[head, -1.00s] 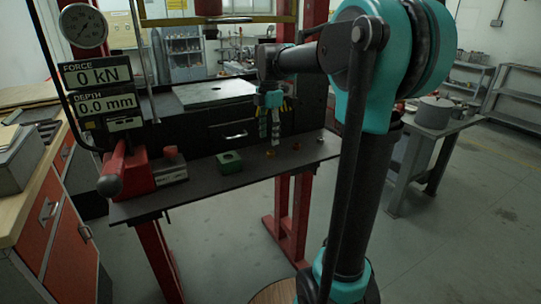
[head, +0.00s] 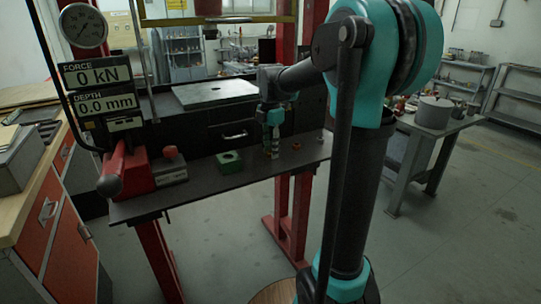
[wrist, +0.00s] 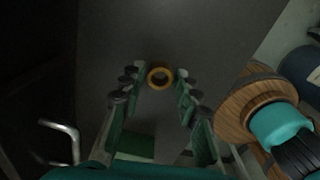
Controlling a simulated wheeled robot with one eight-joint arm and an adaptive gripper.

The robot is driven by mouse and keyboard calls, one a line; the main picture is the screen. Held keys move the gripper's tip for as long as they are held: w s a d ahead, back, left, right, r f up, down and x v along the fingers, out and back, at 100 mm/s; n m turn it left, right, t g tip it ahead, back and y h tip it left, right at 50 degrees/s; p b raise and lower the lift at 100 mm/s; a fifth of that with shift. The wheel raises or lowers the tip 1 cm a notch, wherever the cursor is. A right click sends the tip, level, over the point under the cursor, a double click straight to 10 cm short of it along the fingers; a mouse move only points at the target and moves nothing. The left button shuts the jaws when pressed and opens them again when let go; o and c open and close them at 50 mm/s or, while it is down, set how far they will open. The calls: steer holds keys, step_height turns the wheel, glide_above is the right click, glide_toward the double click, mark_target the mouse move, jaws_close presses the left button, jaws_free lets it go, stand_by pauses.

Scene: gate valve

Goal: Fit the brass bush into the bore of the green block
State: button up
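The brass bush (wrist: 160,77) shows in the wrist view as a ring with its hole facing up, between the tips of my gripper (wrist: 161,73). The fingers are spread with gaps on both sides of the bush. In the head view my gripper (head: 271,150) points down over the bench and hides the bush. The green block (head: 229,161), with a dark bore in its top, stands on the bench left of my gripper. Part of a green shape, likely the block (wrist: 136,145), shows low in the wrist view between the fingers.
A small orange-brown part (head: 296,146) lies just right of my gripper on the dark bench (head: 205,193). A red-handled press unit (head: 130,172) is at the bench's left end. The readout (head: 99,88) shows 0 kN and 0.0 mm. The front of the bench is clear.

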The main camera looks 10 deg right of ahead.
jaws_close()
steer(key=shift+r, duration=0.15)
